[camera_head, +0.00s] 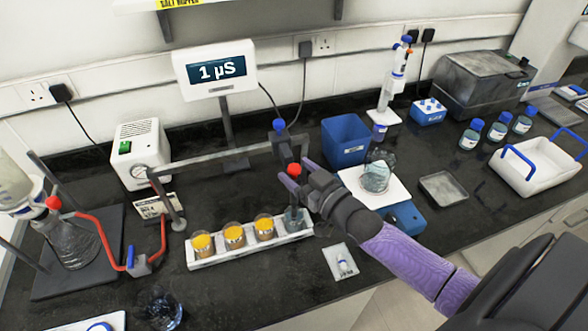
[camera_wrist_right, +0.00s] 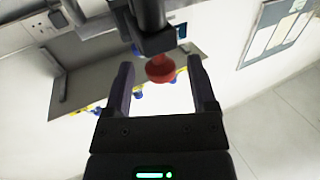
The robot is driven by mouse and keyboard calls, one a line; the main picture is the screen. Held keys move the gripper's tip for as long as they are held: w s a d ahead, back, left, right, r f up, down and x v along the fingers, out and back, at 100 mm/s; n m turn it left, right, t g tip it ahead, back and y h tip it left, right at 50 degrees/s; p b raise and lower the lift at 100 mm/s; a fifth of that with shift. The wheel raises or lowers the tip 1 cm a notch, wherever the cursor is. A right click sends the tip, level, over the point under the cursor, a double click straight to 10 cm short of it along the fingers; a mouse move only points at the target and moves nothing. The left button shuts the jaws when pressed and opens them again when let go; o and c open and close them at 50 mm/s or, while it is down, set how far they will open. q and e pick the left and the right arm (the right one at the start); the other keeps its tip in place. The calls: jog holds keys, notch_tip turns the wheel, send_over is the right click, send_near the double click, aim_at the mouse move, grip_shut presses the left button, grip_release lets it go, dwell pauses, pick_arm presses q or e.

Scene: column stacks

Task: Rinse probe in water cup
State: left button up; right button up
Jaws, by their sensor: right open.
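The probe holder (camera_head: 287,145) is a dark grey upright with a blue cap on top, on a jointed metal arm. A red knob (camera_head: 294,170) sits low on it. A clear cup (camera_head: 293,221), which looks like the water cup, stands at the right end of the white rack (camera_head: 222,261), beneath the holder. The probe's lower end is hard to make out, and I cannot tell whether it is in the cup. My right gripper (camera_head: 291,177) is open at the red knob; the right wrist view shows the knob (camera_wrist_right: 160,68) between its fingers (camera_wrist_right: 161,76). My left gripper is out of view.
Three orange-filled cups (camera_head: 234,237) stand in the rack. A blue bin (camera_head: 346,140) and a beaker (camera_head: 376,175) on a white plate stand close to my right arm. A flask on a stand (camera_head: 69,240) is at left.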

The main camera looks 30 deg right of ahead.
jog(key=shift+w+a, duration=0.15)
jog(key=shift+w, duration=0.55)
grip_shut()
dwell(1.0)
